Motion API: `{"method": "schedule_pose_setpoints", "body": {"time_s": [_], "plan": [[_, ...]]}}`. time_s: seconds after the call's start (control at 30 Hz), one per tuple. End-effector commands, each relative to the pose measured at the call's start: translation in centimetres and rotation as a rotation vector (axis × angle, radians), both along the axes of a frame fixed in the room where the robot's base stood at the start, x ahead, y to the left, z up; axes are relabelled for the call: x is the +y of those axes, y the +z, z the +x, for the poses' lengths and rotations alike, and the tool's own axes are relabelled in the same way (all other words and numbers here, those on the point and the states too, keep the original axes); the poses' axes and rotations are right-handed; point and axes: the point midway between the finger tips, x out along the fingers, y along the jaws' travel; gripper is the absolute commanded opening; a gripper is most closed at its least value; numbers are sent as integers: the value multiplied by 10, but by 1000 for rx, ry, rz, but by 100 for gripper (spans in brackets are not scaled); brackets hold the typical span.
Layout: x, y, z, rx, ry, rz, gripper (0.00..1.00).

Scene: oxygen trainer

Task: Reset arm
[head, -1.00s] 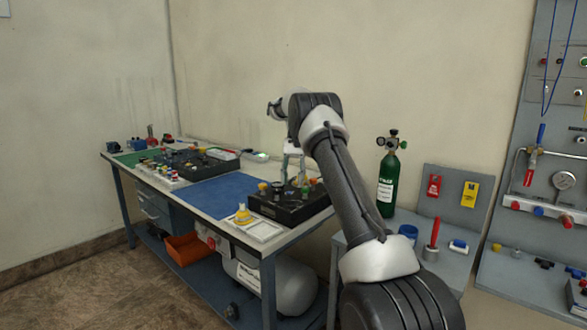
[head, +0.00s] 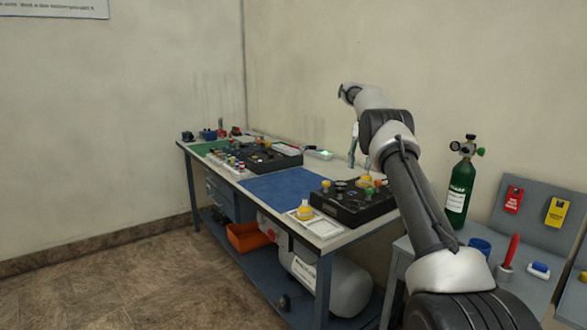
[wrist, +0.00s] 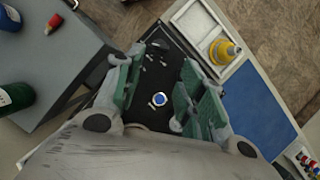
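My arm reaches out over the workbench in the head view. My gripper (head: 360,150) hangs above the black panel box (head: 352,207) at the bench's near right end. In the wrist view my gripper (wrist: 160,92) has its two green-padded fingers spread apart. Nothing is between them but the view of the black panel below, with a blue round button (wrist: 159,99). A yellow conical piece (wrist: 224,51) sits in a white tray beside the panel. It also shows in the head view (head: 305,210).
A blue mat (head: 285,187) covers the bench's middle. A second black panel with several small parts (head: 265,158) stands farther back. A green oxygen cylinder (head: 459,187) stands on the grey side table (head: 530,288) at right, with a red-handled tool (head: 509,254).

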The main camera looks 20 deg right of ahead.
Motion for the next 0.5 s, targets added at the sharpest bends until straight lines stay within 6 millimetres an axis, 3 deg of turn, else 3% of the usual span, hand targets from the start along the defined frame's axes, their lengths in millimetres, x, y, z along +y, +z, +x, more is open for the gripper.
{"method": "schedule_pose_setpoints", "body": {"time_s": [0.13, 0.27, 0.37, 0.5], "plan": [[4, 12, -2, -17, 10, -5, 39], [19, 51, -15, -73, 49, -20, 39], [36, 88, -38, -135, 96, -40, 39], [61, 131, -83, -228, 171, -69, 39]]}}
